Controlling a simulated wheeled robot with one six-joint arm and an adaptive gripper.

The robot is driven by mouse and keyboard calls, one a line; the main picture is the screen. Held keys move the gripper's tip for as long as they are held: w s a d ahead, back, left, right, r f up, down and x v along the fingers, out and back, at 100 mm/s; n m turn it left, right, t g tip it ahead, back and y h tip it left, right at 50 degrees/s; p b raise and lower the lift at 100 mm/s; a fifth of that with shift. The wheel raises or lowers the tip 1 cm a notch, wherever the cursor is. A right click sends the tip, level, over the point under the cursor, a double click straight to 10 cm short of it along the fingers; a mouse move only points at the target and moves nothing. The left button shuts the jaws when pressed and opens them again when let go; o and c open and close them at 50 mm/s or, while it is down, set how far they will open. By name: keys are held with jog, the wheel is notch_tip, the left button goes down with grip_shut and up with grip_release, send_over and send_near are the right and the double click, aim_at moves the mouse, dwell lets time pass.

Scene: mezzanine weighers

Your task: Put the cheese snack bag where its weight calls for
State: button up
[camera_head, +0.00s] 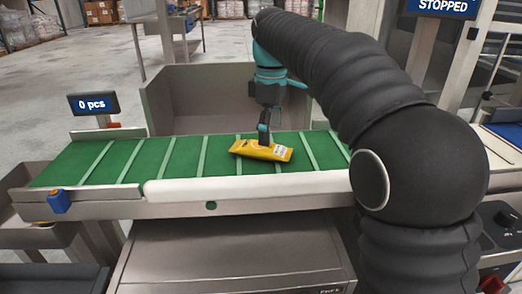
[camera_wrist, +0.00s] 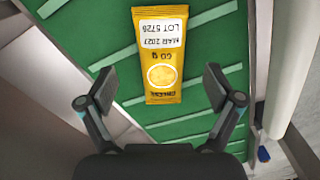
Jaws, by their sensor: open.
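The yellow cheese snack bag (camera_head: 262,151) lies on the green belt (camera_head: 180,158) of a conveyor. In the wrist view the bag (camera_wrist: 161,60) shows a white label reading "MAR 2027" and "LOT 5726", and "60 g" printed above a round picture. My gripper (camera_head: 264,133) is over the bag from behind in the head view. In the wrist view my open gripper (camera_wrist: 163,88) has one finger on each side of the bag's lower part, with gaps between. I cannot tell how high the fingertips are above the belt.
A display (camera_head: 93,104) reads "0 pcs" at left, and a sign (camera_head: 443,5) reads "STOPPED". A grey bin (camera_head: 222,98) stands behind the belt. A blue button (camera_head: 58,201) is at the front left. A grey cabinet (camera_head: 230,255) stands in front.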

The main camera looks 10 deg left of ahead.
aim_at(270, 147)
notch_tip(270, 147, down, 5)
jog(key=shift+s+r+b, duration=0.1)
jog(key=shift+s+b, duration=0.05)
jog(key=shift+b, duration=0.2)
jog(key=c, duration=1.3)
jog(key=shift+r, duration=0.1)
jog(key=shift+c, duration=0.2)
